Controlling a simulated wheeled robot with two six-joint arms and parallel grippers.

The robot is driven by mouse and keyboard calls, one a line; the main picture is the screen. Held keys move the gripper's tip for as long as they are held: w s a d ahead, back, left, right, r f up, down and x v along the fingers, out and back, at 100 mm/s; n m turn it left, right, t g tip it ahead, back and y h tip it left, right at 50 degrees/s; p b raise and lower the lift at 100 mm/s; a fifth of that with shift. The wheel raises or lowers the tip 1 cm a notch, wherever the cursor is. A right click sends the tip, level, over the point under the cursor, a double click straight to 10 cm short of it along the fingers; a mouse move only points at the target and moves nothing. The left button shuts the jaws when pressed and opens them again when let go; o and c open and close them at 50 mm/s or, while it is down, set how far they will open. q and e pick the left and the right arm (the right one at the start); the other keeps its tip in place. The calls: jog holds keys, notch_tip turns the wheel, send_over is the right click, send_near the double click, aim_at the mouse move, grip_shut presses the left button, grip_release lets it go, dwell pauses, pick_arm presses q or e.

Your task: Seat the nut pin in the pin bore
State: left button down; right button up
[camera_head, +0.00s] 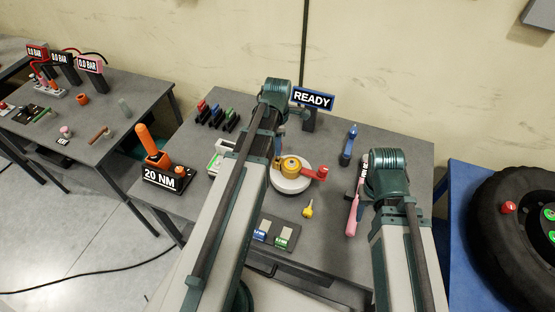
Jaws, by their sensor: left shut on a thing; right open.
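My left gripper (279,138) is above the grey workbench (400,140), behind the orange hub on a round white base (291,183). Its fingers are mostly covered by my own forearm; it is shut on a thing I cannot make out. The orange hub has a red arm (318,173) pointing right. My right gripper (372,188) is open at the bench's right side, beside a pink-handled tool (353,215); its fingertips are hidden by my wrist. I cannot identify the nut pin or the pin bore for certain in this view.
A READY sign (313,99) stands at the back. A blue tool (349,145) stands right of it, a yellow key-like piece (308,208) lies in front. A 20 NM stand (160,178) is at left, a tray with blue and green pieces (262,223) at front, a wheel (510,235) far right.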

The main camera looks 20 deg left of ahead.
aim_at(277, 159)
pick_arm(q)
jog(key=shift+f, duration=0.2)
notch_tip(277, 159, down, 4)
jog(key=b, duration=0.3)
jog(key=shift+r, duration=0.2)
jog(key=shift+f+b, duration=0.1)
jog(key=shift+b, duration=0.25)
jog(key=shift+f, duration=0.2)
jog(key=c, duration=0.6)
grip_release()
jog(key=shift+r, duration=0.1)
jog(key=shift+r, duration=0.15)
